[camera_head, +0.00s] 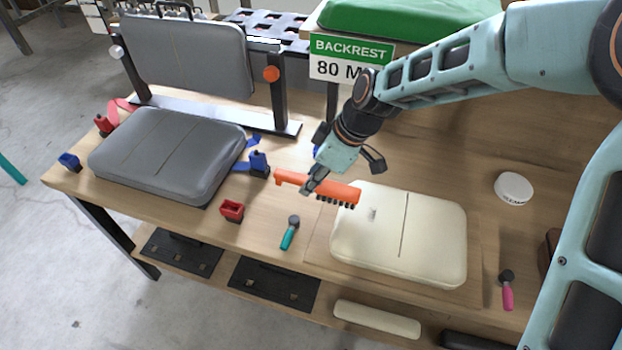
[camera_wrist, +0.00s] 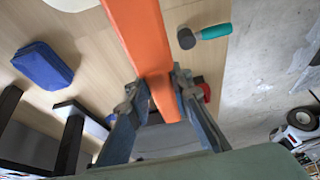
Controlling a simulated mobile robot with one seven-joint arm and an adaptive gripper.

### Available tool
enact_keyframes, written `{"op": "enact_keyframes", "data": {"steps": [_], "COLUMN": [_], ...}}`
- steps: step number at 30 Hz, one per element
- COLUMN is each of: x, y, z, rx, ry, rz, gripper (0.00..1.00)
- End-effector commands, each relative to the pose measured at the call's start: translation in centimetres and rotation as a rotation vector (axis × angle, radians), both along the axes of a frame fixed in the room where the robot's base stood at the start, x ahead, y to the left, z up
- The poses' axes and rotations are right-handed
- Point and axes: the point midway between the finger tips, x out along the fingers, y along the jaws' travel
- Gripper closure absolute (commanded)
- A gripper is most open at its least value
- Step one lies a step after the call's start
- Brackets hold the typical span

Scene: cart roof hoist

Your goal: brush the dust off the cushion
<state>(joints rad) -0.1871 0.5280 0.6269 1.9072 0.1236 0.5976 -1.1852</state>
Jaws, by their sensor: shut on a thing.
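A cream cushion (camera_head: 430,240) with a dark seam lies flat on the wooden bench, right of the middle in the head view. A small greyish mark (camera_head: 373,213) shows near its far left corner. My gripper (camera_head: 314,184) is shut on an orange brush (camera_head: 343,192) with dark bristles pointing down. The brush's bristle end is over the cushion's far left corner; I cannot tell whether the bristles touch it. In the wrist view the brush (camera_wrist: 138,35) runs from between my fingers (camera_wrist: 157,88) to the top edge.
A grey seat cushion (camera_head: 165,150) and upright grey backrest (camera_head: 190,52) stand at left. A red buckle (camera_head: 232,210) and teal-handled tool (camera_head: 290,232) lie left of the cream cushion. A white round tub (camera_head: 513,188) and pink-handled tool (camera_head: 507,290) are right.

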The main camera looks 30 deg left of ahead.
Motion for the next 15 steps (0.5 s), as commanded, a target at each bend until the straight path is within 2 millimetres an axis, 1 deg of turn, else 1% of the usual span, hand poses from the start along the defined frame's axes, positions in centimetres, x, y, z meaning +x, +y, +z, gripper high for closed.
{"op": "enact_keyframes", "data": {"steps": [15], "x": [0.00], "y": [0.00], "z": [-1.14], "rx": [0.000], "ry": [0.000], "rz": [0.000], "gripper": [1.00]}}
